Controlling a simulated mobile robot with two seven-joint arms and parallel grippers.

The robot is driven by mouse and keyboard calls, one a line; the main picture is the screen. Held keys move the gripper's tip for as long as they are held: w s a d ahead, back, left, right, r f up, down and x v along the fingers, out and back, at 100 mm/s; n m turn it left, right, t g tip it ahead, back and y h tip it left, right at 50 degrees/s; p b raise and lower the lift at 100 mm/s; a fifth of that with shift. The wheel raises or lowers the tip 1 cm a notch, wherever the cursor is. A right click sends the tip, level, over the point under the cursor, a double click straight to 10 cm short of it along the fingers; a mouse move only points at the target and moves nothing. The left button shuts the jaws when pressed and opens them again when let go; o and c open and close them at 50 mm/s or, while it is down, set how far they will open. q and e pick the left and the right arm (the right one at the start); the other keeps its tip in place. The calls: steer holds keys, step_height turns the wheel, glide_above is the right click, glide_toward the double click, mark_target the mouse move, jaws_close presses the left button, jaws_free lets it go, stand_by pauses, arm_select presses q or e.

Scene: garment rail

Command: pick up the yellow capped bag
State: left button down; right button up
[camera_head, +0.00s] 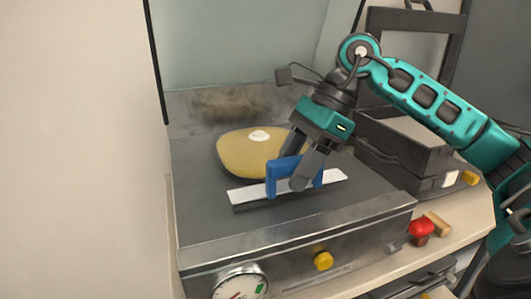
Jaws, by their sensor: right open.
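The yellow bag (240,155), with a white cap (259,136) on top, lies on the grey metal surface of an appliance. My right gripper (292,168) is low, at the right side of the bag in the picture, and covers part of its right edge. Its jaws are open, near a blue handle (272,178) on a white-edged bar just in front of the bag. One finger shows in front of the handle; the other is partly hidden. I cannot tell if a finger touches the handle. My left gripper is out of view.
The metal surface (205,215) is clear at front left. Its front panel has a dial (240,284) and yellow knob (323,261). A dark box-like device (405,145) stands at right. Red (421,229) and tan (438,223) pieces lie on the counter.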

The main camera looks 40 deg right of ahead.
steer(key=shift+w+a+f, duration=0.15)
steer(key=shift+a+f, duration=0.15)
steer(key=shift+f, duration=0.35)
steer(key=shift+c, duration=0.2)
jaws_close()
steer(key=shift+r, duration=0.1)
